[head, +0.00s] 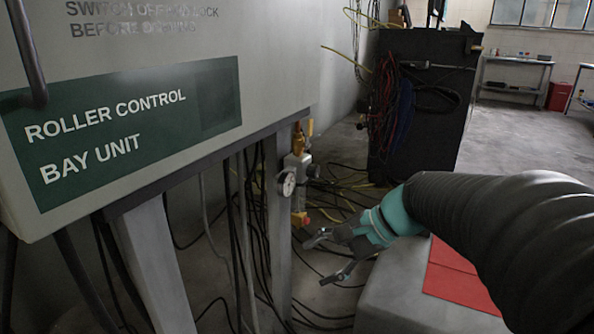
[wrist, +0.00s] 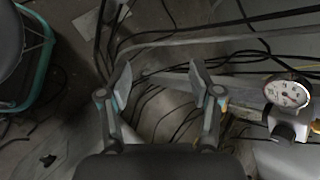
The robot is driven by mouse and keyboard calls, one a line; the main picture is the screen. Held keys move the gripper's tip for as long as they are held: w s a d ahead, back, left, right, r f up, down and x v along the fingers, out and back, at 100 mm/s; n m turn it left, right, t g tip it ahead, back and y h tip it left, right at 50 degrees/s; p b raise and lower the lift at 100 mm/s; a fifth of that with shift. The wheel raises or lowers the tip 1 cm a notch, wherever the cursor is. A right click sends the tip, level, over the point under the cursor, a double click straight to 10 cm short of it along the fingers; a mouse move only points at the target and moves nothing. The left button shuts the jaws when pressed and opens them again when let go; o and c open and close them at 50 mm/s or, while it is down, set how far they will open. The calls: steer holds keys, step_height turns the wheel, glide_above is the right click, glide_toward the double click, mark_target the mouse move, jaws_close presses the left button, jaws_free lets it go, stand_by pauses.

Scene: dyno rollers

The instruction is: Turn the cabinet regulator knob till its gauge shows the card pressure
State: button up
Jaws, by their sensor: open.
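The regulator (head: 297,167) is a pale body with brass fittings, on a post beneath the control cabinet (head: 250,60). Its round white gauge (head: 287,185) faces the front left; it also shows at the right of the wrist view (wrist: 287,92). The needle reading is too small to tell. A dark round knob (wrist: 284,131) sits just below the gauge in the wrist view. My gripper (head: 329,257) is open and empty, below and to the right of the gauge in the head view. In the wrist view its fingers (wrist: 161,75) are spread left of the gauge and knob. No pressure card is readable.
Hanging black cables (head: 240,230) and a grey post (head: 278,240) stand close left of my gripper. Loose cables cover the floor. A dark cabinet (head: 420,105) with coiled wires stands behind. Open floor (head: 520,130) lies at the back right.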

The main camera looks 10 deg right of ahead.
steer(key=w+d+r+m+t+y, duration=0.35)
steer(key=w+d+m, duration=0.2)
steer(key=w, duration=0.45)
steer(key=m+t+y, duration=0.2)
steer(key=m+t, duration=0.2)
steer(key=m, duration=0.2)
glide_toward(318, 172)
steer(key=p+x, duration=0.1)
steer(key=x, duration=0.8)
steer(key=shift+w+a+r+p, duration=0.1)
steer(key=shift+a+p, duration=0.2)
steer(key=shift+a, duration=0.1)
steer(key=c, duration=1.1)
steer(key=shift+c, duration=0.2)
